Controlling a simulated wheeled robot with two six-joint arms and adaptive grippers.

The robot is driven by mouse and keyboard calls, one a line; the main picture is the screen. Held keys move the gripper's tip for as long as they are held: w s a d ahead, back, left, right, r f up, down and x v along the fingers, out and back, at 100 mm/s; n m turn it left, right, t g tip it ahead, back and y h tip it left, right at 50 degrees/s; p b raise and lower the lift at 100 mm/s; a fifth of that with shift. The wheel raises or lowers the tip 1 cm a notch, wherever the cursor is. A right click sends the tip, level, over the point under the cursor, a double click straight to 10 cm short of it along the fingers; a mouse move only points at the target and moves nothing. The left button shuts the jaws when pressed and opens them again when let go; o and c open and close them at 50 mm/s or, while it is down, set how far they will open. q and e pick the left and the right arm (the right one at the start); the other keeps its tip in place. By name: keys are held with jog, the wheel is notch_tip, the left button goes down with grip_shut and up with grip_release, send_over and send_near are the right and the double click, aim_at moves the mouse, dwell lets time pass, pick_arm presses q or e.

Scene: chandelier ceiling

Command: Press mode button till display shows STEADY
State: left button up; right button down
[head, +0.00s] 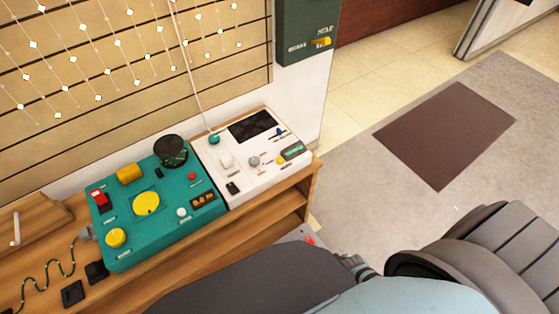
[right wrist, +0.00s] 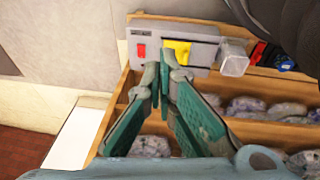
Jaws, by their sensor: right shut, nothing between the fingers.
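A white control panel (head: 226,190) sits at the right end of the wooden bench in the head view. It has a dark screen (head: 250,127), a small green-lit display (head: 293,151), a grey knob (head: 254,161) and small buttons. A teal panel (head: 125,258) beside it carries a small orange-lit display (head: 203,199). The display text is too small to read, and I cannot tell which button is mode. My right gripper (right wrist: 164,66) is shut and empty in the right wrist view, in front of a grey panel (right wrist: 150,30). My left gripper is not in view.
The grey panel bears a red switch (right wrist: 141,50) and a yellow part (right wrist: 178,52); a clear box (right wrist: 233,58) stands beside it. Bagged items (right wrist: 250,105) fill the shelf below. A green wall box (head: 304,30) has a yellow lever (head: 320,42). Floor right of the bench is open.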

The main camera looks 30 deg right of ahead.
jog(key=w+r+n+t+b, duration=0.1)
jog(key=w+r, duration=0.2)
jog(key=w, duration=0.4)
jog(key=w+r+n+t, duration=0.1)
jog(key=w+r, duration=0.2)
jog(key=w, duration=0.5)
notch_tip(320, 180, up, 24)
jog(key=r+n+t+y+b, duration=0.1)
jog(key=n+t+y+b, duration=0.25)
jog(key=n, duration=0.55)
send_over(279, 161)
jog(key=shift+f+y+p, duration=0.25)
jog(key=shift+p, duration=0.2)
notch_tip(279, 161, down, 8)
jog(key=b, duration=0.7)
jog(key=shift+b, duration=0.3)
jog(key=shift+f+b, duration=0.4)
jog(key=shift+f, duration=0.1)
jog(key=shift+f, duration=0.4)
